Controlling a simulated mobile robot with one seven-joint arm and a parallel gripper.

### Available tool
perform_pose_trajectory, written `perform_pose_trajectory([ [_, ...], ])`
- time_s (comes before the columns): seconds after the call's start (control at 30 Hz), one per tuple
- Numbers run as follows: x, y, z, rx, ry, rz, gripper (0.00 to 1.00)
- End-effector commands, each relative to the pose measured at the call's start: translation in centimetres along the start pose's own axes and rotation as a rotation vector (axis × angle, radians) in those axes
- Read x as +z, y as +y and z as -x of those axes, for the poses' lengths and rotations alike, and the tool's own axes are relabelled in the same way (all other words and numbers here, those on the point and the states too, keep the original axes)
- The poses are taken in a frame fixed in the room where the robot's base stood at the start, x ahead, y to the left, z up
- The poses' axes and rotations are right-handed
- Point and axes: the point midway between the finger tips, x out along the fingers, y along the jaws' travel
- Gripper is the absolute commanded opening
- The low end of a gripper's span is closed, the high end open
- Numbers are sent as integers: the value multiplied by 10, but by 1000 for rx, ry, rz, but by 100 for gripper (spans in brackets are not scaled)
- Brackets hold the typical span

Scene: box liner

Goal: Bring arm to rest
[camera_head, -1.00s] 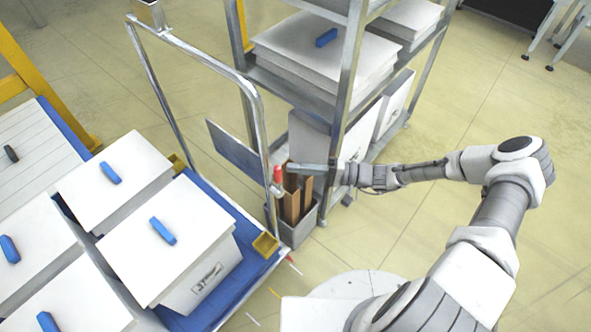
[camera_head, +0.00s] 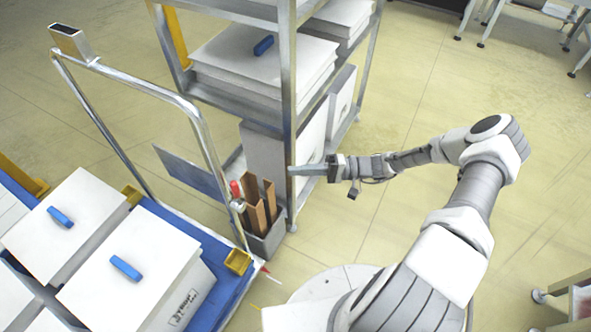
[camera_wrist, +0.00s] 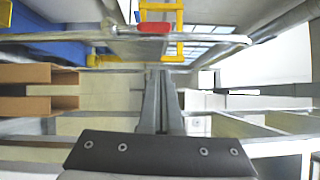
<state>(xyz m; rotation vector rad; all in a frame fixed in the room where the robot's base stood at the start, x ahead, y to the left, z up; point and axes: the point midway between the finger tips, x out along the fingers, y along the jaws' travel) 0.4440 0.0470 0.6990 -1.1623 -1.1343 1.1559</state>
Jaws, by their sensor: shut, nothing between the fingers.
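My gripper (camera_head: 296,171) is at the end of my arm, which reaches leftward from the right side of the head view. Its long thin fingers point left, in front of the grey metal shelf rack (camera_head: 288,110) and above the bin of brown cardboard pieces. In the wrist view the two fingers (camera_wrist: 161,78) lie together, with nothing between them. I cannot tell whether the fingertips touch the rack post.
A cart (camera_head: 205,245) with a blue deck carries white lidded boxes (camera_head: 140,265) with blue handles. Its metal handle (camera_head: 130,80) has a red part (camera_head: 235,188). A grey bin (camera_head: 268,243) stands beside the rack. Floor right of the rack is open.

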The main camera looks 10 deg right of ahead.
Motion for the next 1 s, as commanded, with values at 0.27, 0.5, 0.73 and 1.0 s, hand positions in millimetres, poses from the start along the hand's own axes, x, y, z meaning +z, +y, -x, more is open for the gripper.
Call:
perform_pose_trajectory([
  [0.27, 0, 0, 0, 1, 0, 0, 0],
  [0.5, 8, -12, -1, 108, -76, -5, 0],
  [0.73, 26, -39, 2, 365, -220, -15, 0],
  [1.0, 46, -79, 11, 675, -323, -6, 0],
])
